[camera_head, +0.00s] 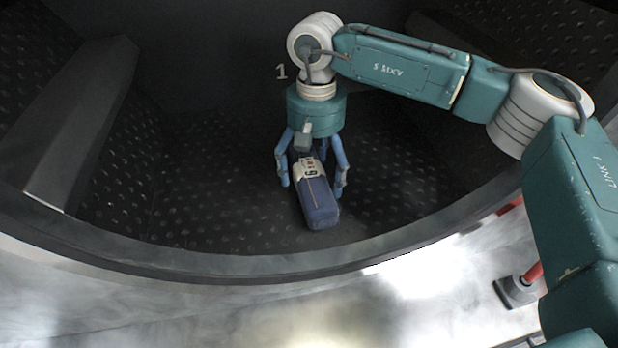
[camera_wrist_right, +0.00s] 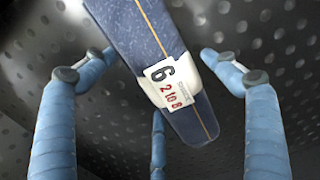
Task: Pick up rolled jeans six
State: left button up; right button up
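The rolled jeans six (camera_head: 318,200) is a dark blue denim roll with a tan stripe and a white label. It lies on the dotted floor inside the drum. My right gripper (camera_head: 312,182) points down over the far part of the roll. Its blue fingers are spread on both sides of the roll; in the right wrist view the gripper (camera_wrist_right: 155,70) shows gaps between fingers and denim. My left gripper is not in view.
The drum's curved front rim (camera_head: 230,266) crosses below the roll. A raised rib (camera_head: 75,130) stands on the left inside the drum. The perforated floor around the roll is clear. A red and grey post (camera_head: 520,288) stands outside at the right.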

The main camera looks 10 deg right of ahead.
jog(key=c, duration=1.3)
